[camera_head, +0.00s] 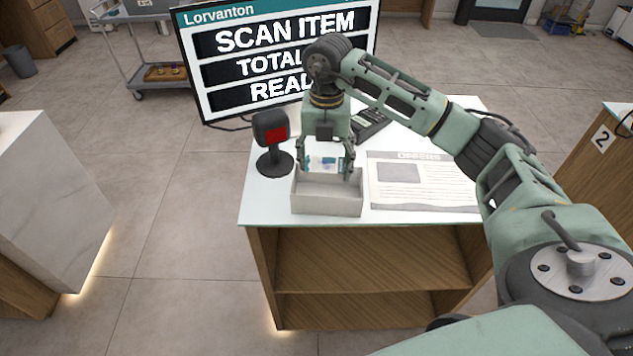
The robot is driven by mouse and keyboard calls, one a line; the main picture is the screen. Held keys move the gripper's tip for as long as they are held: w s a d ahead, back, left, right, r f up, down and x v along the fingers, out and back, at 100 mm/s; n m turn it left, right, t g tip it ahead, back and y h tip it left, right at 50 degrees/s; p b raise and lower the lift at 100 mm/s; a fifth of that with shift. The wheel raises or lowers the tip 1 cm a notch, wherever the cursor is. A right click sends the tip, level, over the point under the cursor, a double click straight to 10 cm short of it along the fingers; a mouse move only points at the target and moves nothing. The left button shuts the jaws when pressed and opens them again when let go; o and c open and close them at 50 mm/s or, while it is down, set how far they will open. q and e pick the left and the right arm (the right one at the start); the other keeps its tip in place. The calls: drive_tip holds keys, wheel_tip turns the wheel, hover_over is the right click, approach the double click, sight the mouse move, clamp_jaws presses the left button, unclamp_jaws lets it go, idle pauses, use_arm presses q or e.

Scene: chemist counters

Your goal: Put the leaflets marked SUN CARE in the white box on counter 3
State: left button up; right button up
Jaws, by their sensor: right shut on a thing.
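A white box (325,203), open at the top, stands on the near left part of the counter top (262,207) in front of me. My right gripper (324,170) points down over the box, with its fingers at the height of the box's back rim. It is shut on a small white and blue-green leaflet (322,163). The print is too small to read, and I cannot tell whether it is one leaflet or several. I cannot tell whether it touches the box. The box floor is mostly hidden. No number shows on this counter. My left gripper is not in view.
A scanner with a red face (271,138) stands left of the box. A large sign screen (250,60) rises behind. A printed OFFERS sheet (420,185) lies right of the box, with a dark keypad device (370,124) behind. A counter marked 2 (602,138) stands at right.

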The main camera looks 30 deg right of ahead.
drive_tip(key=f, duration=0.1)
drive_tip(key=s+f+p, duration=0.1)
drive_tip(key=s+f, duration=0.1)
drive_tip(key=f, duration=0.1)
drive_tip(key=shift+f, duration=0.1)
drive_tip(key=f, duration=0.1)
drive_tip(key=f+p, duration=0.1)
drive_tip(key=shift+w+f, duration=0.3)
drive_tip(key=shift+f+p, duration=0.3)
drive_tip(key=shift+f, duration=0.35)
drive_tip(key=o, duration=0.7)
drive_tip(key=shift+f, duration=0.2)
drive_tip(key=o, duration=0.5)
drive_tip(key=shift+r, duration=0.1)
drive_tip(key=shift+c, duration=0.2)
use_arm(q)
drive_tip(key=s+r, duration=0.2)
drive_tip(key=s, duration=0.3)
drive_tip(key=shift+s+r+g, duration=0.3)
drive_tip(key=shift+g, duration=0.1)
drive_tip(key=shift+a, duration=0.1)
